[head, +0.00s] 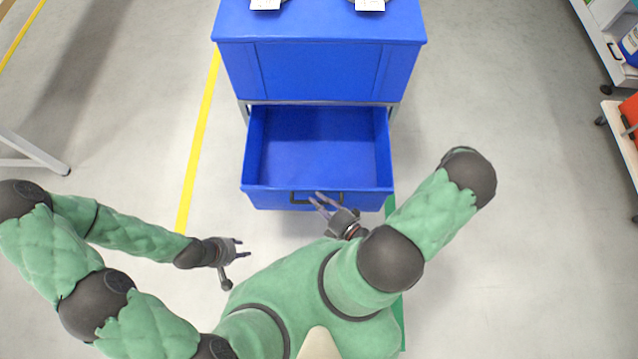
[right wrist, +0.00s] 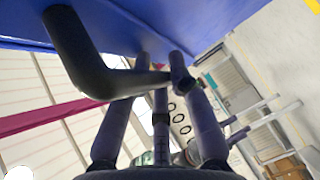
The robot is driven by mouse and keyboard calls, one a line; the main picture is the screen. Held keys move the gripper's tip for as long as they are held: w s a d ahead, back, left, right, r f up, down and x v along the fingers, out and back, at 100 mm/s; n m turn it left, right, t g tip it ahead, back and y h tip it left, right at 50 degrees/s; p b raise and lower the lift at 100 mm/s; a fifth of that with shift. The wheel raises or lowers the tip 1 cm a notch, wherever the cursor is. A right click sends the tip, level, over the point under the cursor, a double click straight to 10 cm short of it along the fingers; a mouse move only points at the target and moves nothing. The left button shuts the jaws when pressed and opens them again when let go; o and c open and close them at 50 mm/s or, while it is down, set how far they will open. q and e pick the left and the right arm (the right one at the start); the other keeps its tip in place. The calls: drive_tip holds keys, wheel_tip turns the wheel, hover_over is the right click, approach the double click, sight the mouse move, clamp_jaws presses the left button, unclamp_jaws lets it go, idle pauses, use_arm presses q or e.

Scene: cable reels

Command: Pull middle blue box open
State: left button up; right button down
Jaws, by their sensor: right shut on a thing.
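The middle blue box (head: 318,147) is pulled out like a drawer below the upper blue box, and its empty inside shows in the head view. Its dark handle (head: 302,196) is on the front face. My right gripper (head: 322,203) is at that handle, its fingers shut on it. In the right wrist view the dark handle (right wrist: 90,65) runs between the fingers of my right gripper (right wrist: 150,75), close to the blue front. My left gripper (head: 240,250) is apart from the box, at the lower left, with its fingers spread and empty.
The upper blue box (head: 318,72) is closed, with white labels (head: 370,4) on items on top. A yellow floor line (head: 200,140) runs left of the rack. Shelves with wheels (head: 610,50) stand at the right.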

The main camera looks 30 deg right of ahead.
drive_tip(key=shift+s+a, duration=0.15)
drive_tip(key=shift+s, duration=0.2)
drive_tip(key=c, duration=1.4)
unclamp_jaws()
drive_tip(key=shift+v, duration=6)
